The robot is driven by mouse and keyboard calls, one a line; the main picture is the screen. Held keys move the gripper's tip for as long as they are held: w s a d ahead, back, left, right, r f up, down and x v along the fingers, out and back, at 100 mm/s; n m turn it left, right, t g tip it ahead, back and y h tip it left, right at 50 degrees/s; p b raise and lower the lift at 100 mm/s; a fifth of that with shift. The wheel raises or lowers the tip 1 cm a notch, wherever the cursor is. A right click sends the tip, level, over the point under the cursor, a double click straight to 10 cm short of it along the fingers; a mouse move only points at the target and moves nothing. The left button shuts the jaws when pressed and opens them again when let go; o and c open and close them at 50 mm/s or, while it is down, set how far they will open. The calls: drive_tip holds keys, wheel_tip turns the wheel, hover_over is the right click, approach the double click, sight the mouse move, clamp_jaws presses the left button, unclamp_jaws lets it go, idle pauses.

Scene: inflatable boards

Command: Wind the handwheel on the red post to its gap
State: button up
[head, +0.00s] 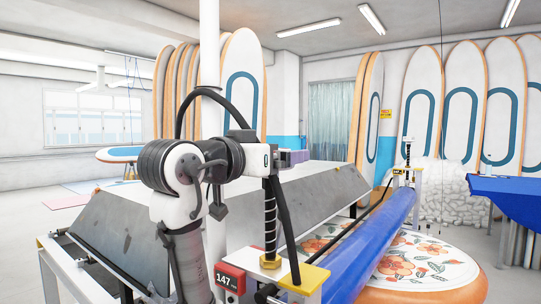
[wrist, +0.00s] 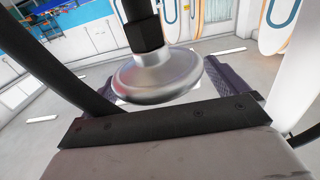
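The handwheel is a silvery round knob (wrist: 158,78) on a dark hex shaft (wrist: 145,35) in the wrist view. My gripper (wrist: 160,90) has one dark ribbed finger on each side of it. The fingers stand wide apart, close to the rim; whether they press on it I cannot tell. In the head view my gripper (head: 268,172) is over a black ribbed spindle (head: 270,215) with a brass nut (head: 270,262) at its foot. This stands by a red label reading 147 (head: 229,279). The handwheel is hidden there by my gripper, and the gap cannot be made out.
A blue roller (head: 380,240) runs from the near post's yellow plate (head: 303,279) to a far post (head: 406,165). A grey sloped bench (head: 125,230) lies to the left. Upright boards (head: 420,100) line the walls.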

drive_tip(key=b+v, duration=0.5)
drive_tip(key=v, duration=0.8)
drive_tip(key=shift+s+a, duration=0.25)
drive_tip(key=shift+s, duration=0.1)
